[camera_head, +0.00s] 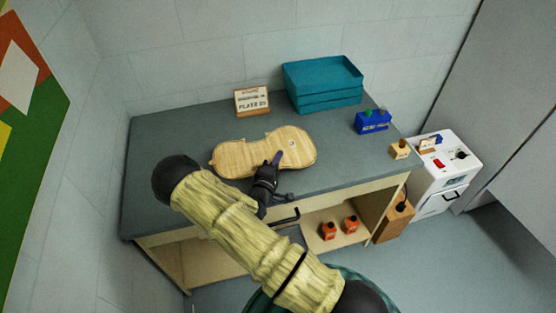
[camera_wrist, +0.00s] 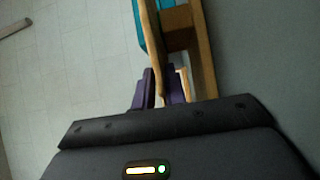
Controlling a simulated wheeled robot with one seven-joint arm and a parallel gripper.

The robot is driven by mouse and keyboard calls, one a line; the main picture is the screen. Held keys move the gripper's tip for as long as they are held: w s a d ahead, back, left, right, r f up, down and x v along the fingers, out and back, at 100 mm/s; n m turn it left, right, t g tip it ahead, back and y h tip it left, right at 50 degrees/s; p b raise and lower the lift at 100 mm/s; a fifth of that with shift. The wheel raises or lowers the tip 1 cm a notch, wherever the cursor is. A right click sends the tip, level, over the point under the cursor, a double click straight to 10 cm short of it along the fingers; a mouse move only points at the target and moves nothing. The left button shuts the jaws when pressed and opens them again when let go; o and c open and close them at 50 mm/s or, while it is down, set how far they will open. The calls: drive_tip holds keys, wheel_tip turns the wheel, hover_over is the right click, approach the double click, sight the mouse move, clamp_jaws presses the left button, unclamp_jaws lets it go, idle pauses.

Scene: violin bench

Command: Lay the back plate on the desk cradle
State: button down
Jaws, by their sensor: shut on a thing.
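The back plate (camera_head: 240,158) is a pale wooden violin-shaped board over the middle of the grey desk in the head view. My gripper (camera_head: 277,158) is shut on its near edge, right of its middle. In the wrist view, my purple fingers (camera_wrist: 160,88) close around a thin wooden edge of the plate (camera_wrist: 149,35). A second wooden piece (camera_wrist: 206,55) stands to its right; I cannot tell whether it is part of a cradle. No cradle shows clearly in the head view, and the plate hides the desk beneath it. I cannot tell whether the plate touches anything below.
A small sign (camera_head: 252,101) and stacked teal trays (camera_head: 322,84) stand at the desk's back. A blue box (camera_head: 373,121) and a small wooden block (camera_head: 400,149) sit at the right. The desk's left part (camera_head: 155,140) is clear. Orange bottles (camera_head: 329,231) stand on the shelf below.

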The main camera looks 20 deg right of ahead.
drive_tip(key=shift+s+f+b, duration=0.2)
drive_tip(key=shift+f+b, duration=0.1)
drive_tip(key=shift+f, duration=0.25)
idle(0.5)
drive_tip(key=c, duration=1.4)
unclamp_jaws()
drive_tip(key=shift+o, duration=0.2)
drive_tip(key=shift+s+a, duration=0.1)
drive_tip(key=shift+s+a+f, duration=0.15)
drive_tip(key=shift+s, duration=0.05)
drive_tip(key=b+v, duration=0.2)
drive_tip(key=v, duration=1.4)
drive_tip(key=shift+s+a+r+b, duration=0.2)
drive_tip(key=shift+r+b, duration=0.15)
drive_tip(key=shift+r, duration=0.25)
